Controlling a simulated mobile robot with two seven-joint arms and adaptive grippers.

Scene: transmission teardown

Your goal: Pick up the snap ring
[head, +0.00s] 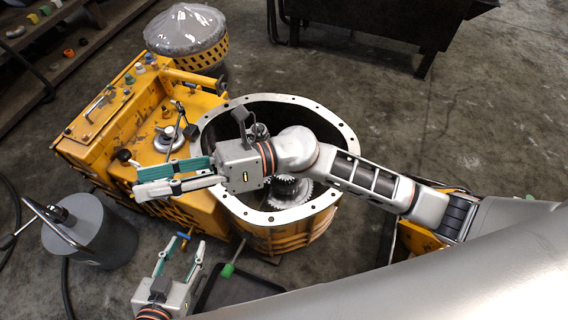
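I cannot make out the snap ring. The open yellow housing (325,208) has a pale bolted rim, with a toothed gear (293,194) and dark shaft parts inside. My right gripper (136,183), on the arm from the right, reaches across the housing and points left above the yellow machine body. My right arm hides part of the housing's inside.
A yellow machine body (100,118) joins the housing on the left. A grey cylinder (90,232) with a handle stands at lower left. A plastic-covered drum (187,30) stands behind.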

